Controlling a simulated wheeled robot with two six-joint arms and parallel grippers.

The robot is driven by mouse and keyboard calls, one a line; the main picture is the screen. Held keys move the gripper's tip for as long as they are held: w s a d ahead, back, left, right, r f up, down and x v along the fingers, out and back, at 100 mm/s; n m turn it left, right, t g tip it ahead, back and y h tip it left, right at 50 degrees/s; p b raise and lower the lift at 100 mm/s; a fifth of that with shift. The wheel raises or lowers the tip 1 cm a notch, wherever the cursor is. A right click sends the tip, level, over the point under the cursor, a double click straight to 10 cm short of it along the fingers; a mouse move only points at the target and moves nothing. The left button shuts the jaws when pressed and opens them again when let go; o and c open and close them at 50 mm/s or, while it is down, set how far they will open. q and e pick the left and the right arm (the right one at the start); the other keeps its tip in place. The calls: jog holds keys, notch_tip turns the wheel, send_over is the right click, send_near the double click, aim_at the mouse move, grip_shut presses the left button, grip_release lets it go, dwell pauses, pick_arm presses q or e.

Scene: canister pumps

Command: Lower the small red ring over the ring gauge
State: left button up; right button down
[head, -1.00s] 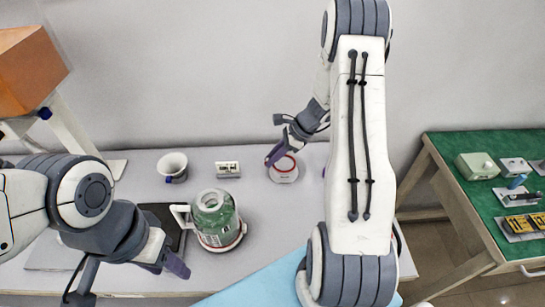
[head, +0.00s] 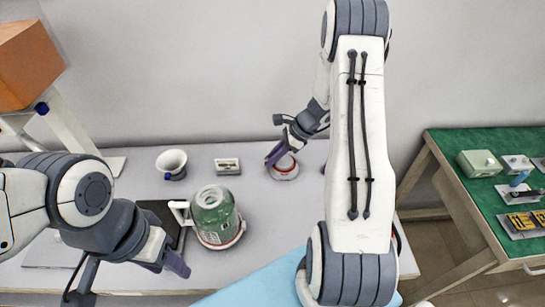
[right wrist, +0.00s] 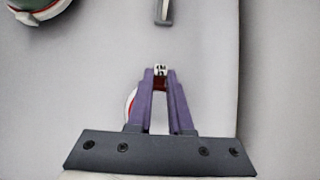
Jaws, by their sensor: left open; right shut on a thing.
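My right gripper (head: 274,158) reaches down at the ring gauge (head: 286,175), a small round white piece on the grey table, with a red ring mark on it. In the right wrist view my right gripper (right wrist: 160,73) has its purple fingers shut on a small dark red piece with a white, black-marked top, seemingly the small red ring (right wrist: 160,83). Its full shape is hidden by the fingers. A red and white curved edge of the gauge (right wrist: 130,100) shows beside the left finger. Whether ring and gauge touch, I cannot tell. My left gripper (head: 166,266) is open and empty at the lower left.
A green canister pump (head: 213,215) with a white handle stands left of the gauge. A white cup (head: 172,163) and a small white block (head: 227,166) stand further back. A blue cloth (head: 265,278) lies in front. A green-topped bench (head: 455,150) stands at the right.

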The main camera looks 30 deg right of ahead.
jog(key=shift+c, duration=1.4)
grip_release()
jog(key=shift+r, duration=0.1)
jog(key=shift+r+p, duration=3.1)
jog(key=shift+r, duration=0.35)
